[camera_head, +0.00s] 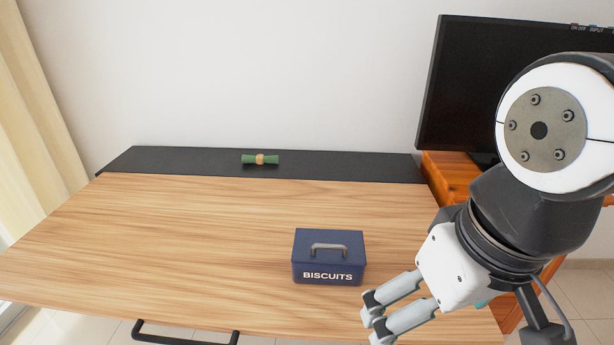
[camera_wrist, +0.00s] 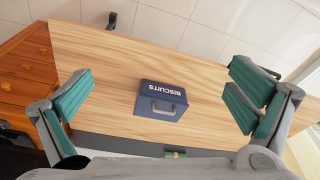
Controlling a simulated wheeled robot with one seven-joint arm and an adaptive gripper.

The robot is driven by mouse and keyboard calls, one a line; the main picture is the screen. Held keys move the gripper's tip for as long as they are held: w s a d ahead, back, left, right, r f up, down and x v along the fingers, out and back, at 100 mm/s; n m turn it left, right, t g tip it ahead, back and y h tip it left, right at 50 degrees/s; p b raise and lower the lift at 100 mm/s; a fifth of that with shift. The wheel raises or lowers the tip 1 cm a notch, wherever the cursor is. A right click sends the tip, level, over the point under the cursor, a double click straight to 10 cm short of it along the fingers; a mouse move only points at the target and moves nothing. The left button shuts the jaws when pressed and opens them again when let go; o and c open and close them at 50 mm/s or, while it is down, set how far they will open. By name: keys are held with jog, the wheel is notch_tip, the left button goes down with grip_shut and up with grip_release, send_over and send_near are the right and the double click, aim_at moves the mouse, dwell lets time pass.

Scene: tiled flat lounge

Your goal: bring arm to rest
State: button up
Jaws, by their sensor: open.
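My gripper (camera_head: 372,312) is at the lower right of the head view, above the front right part of the wooden table (camera_head: 180,230). Its fingers point down and to the left, and it holds nothing. In the wrist view my gripper (camera_wrist: 158,95) shows its two green-padded fingers spread wide apart. A dark blue biscuit tin (camera_head: 328,262) with a grey handle stands upright on the table, to the left of the fingers and apart from them. The tin also shows in the wrist view (camera_wrist: 160,100), between the fingers but farther off.
A green roll with a tan band (camera_head: 260,159) lies on the black strip (camera_head: 340,168) at the table's back. A dark screen (camera_head: 465,90) stands at the right on an orange-brown wooden cabinet (camera_head: 455,180). A cream curtain (camera_head: 40,100) hangs at the left. The table's left half is clear.

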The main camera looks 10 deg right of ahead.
jog(key=shift+r, duration=0.15)
notch_tip(320, 180, up, 9)
jog(key=t+p, duration=0.1)
jog(key=p, duration=0.7)
jog(key=shift+r+t, duration=0.15)
jog(key=shift+t, duration=0.25)
jog(key=shift+d, duration=0.1)
